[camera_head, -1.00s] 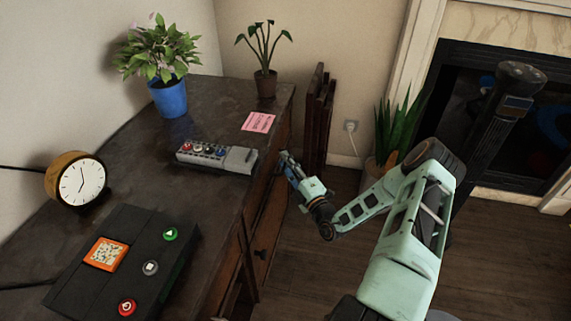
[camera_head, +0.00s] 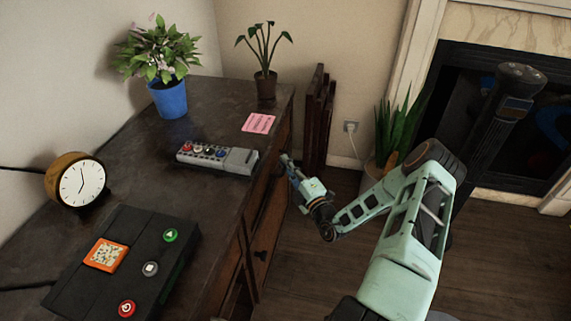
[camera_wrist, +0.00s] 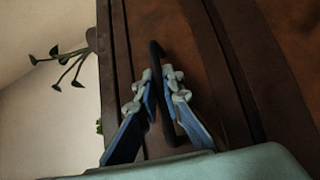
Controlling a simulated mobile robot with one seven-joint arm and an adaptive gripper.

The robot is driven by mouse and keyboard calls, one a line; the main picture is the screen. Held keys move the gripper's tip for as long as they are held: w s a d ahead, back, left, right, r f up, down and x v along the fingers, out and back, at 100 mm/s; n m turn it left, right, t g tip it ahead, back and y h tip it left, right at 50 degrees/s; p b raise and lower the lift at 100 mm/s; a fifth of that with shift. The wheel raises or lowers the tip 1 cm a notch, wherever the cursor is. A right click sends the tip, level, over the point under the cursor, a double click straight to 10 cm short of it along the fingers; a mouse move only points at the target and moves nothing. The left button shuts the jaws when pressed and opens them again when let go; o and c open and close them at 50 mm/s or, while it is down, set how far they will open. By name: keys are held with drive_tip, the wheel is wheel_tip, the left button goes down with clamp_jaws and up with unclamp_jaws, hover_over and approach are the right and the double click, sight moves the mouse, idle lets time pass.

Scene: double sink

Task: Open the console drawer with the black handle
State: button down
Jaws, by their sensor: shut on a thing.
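The console (camera_head: 215,100) is a dark wooden cabinet along the wall. Its drawer front (camera_wrist: 195,40) shows as brown wood in the wrist view. The black handle (camera_wrist: 157,52) is a slim curved bar on that front. My gripper (camera_wrist: 158,85) has its two blue-and-grey fingers on either side of the handle and is shut on it. In the head view my gripper (camera_head: 286,160) is at the console's right-hand face, below the top edge. The handle cannot be made out there, and I cannot tell whether the drawer stands out from the console.
On the console top are a grey button panel (camera_head: 215,157), a pink note (camera_head: 258,123), a clock (camera_head: 80,186), a black button box (camera_head: 145,250) and potted plants (camera_head: 168,95). Dark folded panels (camera_head: 319,120) lean on the wall behind my gripper. Open floor (camera_head: 480,260) lies to the right.

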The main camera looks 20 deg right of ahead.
drive_tip(key=s+d+b, duration=0.1)
drive_tip(key=s+d, duration=0.8)
drive_tip(key=d, duration=0.4)
drive_tip(key=s+d+b, duration=0.2)
drive_tip(key=s+d, duration=0.7)
drive_tip(key=d, duration=0.4)
drive_tip(key=shift+d, duration=0.35)
drive_tip(key=c, duration=2)
unclamp_jaws()
drive_tip(key=shift+c, duration=0.2)
drive_tip(key=v, duration=1.2)
drive_tip(key=shift+f, duration=0.1)
